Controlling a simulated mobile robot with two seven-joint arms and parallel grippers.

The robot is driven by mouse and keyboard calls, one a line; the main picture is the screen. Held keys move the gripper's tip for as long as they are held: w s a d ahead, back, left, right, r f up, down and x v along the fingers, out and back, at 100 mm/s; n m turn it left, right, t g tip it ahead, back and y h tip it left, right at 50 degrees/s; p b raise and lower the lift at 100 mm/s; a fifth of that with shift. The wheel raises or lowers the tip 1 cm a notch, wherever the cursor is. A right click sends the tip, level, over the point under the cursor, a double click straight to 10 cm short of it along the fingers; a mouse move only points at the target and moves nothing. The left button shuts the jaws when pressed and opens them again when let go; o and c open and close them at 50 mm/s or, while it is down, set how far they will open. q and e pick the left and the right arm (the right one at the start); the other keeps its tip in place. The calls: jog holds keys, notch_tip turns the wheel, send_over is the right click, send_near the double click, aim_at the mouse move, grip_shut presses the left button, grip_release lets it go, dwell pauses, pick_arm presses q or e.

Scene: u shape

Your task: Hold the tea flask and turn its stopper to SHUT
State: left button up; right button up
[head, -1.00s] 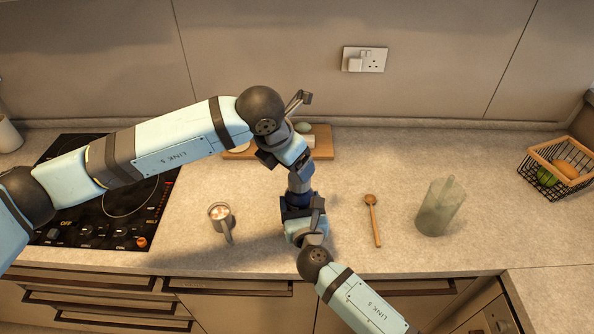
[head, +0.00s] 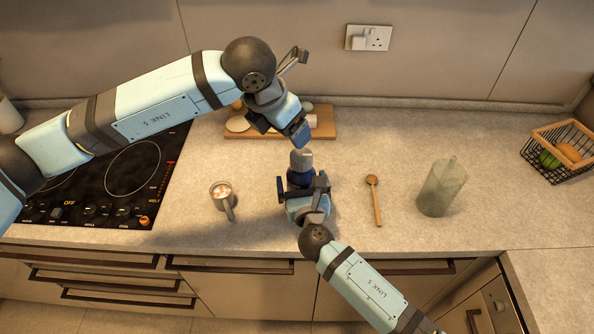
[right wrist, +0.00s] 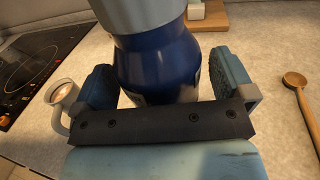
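The tea flask stands upright on the counter, with a dark blue body (head: 298,179) and a grey top (head: 301,160). In the right wrist view its blue body (right wrist: 160,65) fills the middle, and the grey top is cut off by the upper edge. My right gripper (head: 303,190) is open around the body, one finger on each side, with a narrow gap showing at the right finger; it also shows in the right wrist view (right wrist: 165,85). My left gripper (head: 280,128) is open and empty, above and behind the flask, apart from its top. No stopper marking is readable.
A mug (head: 222,194) stands left of the flask. A wooden spoon (head: 375,200) and a greenish jug (head: 441,188) are to the right. A wooden board (head: 325,122) lies behind, a hob (head: 130,172) at left, a wire basket (head: 560,155) at far right.

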jog(key=s+d, duration=0.2)
jog(key=s, duration=1)
jog(key=shift+d, duration=0.2)
